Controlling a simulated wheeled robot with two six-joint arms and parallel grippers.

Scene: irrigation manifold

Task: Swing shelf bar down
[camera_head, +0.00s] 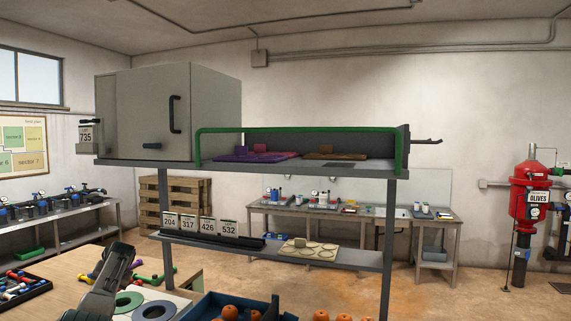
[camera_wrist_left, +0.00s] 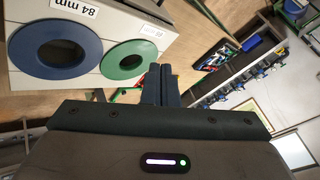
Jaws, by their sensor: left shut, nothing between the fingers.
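The green shelf bar (camera_head: 300,130) stands up along the front of the upper shelf (camera_head: 240,165). Its two legs come down to the shelf's front edge at the left and right ends. My left gripper (camera_head: 123,250) is low at the left, below the upper shelf and well apart from the bar. In the left wrist view my left gripper (camera_wrist_left: 161,70) has its two dark fingers together, with nothing between them. The bar does not show in the left wrist view. My right gripper is in neither view.
Behind the bar lie a purple item (camera_head: 255,155) and a brown item (camera_head: 335,156). A grey cabinet (camera_head: 145,110) fills the shelf's left part. Below are number cards, a lower shelf (camera_head: 350,260), and a blue crate (camera_head: 205,308). A blue ring (camera_wrist_left: 55,52) and a green ring (camera_wrist_left: 125,60) lie near my left gripper.

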